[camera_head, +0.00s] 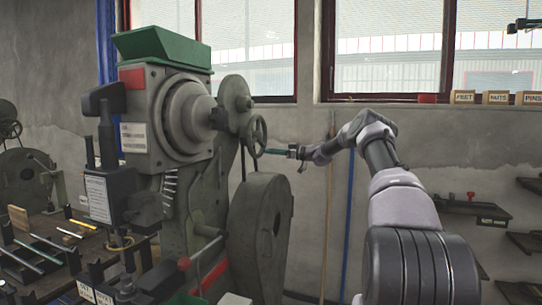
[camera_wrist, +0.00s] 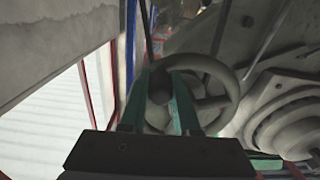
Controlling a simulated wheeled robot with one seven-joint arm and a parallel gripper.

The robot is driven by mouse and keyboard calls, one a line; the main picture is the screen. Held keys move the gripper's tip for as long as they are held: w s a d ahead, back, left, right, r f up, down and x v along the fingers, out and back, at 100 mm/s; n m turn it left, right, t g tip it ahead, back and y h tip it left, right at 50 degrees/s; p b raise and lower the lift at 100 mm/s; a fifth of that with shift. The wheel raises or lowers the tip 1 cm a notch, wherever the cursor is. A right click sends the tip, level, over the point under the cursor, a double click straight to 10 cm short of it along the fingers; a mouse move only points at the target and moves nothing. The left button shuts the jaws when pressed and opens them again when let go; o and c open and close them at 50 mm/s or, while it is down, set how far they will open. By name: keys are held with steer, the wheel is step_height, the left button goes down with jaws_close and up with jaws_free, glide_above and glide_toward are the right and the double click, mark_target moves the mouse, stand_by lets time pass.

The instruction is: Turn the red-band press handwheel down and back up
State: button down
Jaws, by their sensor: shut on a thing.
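The press (camera_head: 180,120) is a large grey-green machine with a red band (camera_head: 132,78) on its upper left face. Its small spoked handwheel (camera_head: 250,130) stands upright on the right side, above a big round flywheel cover (camera_head: 268,225). My gripper (camera_head: 268,152) reaches in from the right at the wheel's lower right rim. In the wrist view the handwheel (camera_wrist: 231,82) fills the middle. My gripper's green fingers (camera_wrist: 160,95) are on either side of a dark rounded handle (camera_wrist: 160,86) at the wheel's left, shut on it. The fingers hide part of the rim.
A bench (camera_head: 50,235) with rods and a dark tool column (camera_head: 120,190) is at the left. Wall shelves (camera_head: 470,208) and labelled bins (camera_head: 497,97) are at the right. A blue pole (camera_head: 348,225) stands along the wall behind my arm.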

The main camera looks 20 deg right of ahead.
steer(key=shift+w+d+r+n, duration=0.25)
steer(key=shift+w+n, duration=0.05)
steer(key=shift+n, duration=0.3)
steer(key=c, duration=0.7)
jaws_free()
steer(key=shift+o, duration=0.2)
steer(key=v, duration=1)
steer(key=shift+s+d, duration=0.25)
steer(key=shift+d, duration=0.05)
